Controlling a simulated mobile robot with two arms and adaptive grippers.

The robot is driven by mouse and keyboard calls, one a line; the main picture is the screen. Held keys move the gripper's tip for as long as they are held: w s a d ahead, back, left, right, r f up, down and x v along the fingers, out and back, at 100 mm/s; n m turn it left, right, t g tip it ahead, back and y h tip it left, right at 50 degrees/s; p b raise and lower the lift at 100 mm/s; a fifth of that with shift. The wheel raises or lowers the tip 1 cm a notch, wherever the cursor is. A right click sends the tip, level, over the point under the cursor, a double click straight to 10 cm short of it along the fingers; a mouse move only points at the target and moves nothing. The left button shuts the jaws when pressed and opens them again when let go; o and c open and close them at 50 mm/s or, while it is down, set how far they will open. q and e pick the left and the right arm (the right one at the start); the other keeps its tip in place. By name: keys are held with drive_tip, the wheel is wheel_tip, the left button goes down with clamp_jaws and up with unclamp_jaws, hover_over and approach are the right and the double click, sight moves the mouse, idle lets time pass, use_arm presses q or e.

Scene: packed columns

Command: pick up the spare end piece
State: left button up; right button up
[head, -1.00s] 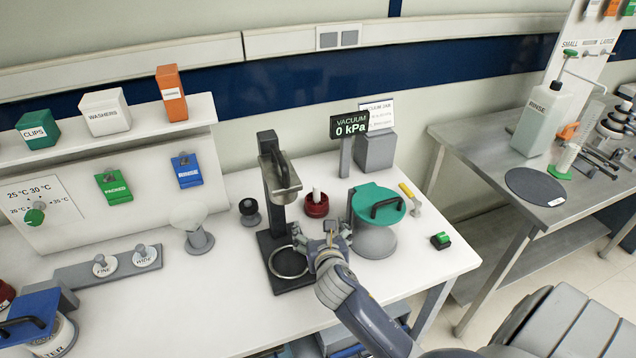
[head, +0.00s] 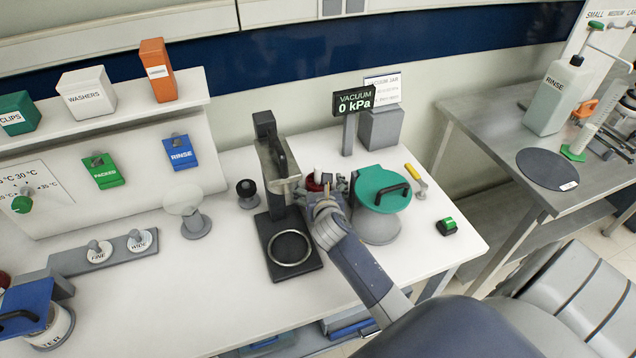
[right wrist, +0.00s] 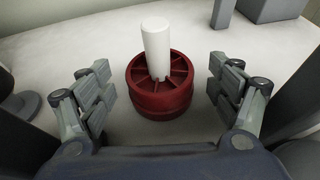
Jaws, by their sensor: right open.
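The dark red round piece (right wrist: 161,92), with spokes and a white stem (right wrist: 157,48) standing up from its middle, appears to be the spare end piece. It stands upright on the white bench. My right gripper (right wrist: 163,88) is open, one finger on each side of the red piece, with gaps visible on both sides. In the head view the red piece (head: 314,183) is partly hidden behind my right gripper (head: 330,187). My left gripper is not in view.
Left of my right gripper is a black stand with a ring (head: 289,247). Right of it is a grey jar with a teal lid (head: 381,188). Behind stand the vacuum display (head: 354,100) and a grey box (head: 381,128).

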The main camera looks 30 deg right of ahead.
drive_tip(key=shift+x, duration=1)
drive_tip(key=c, duration=1.2)
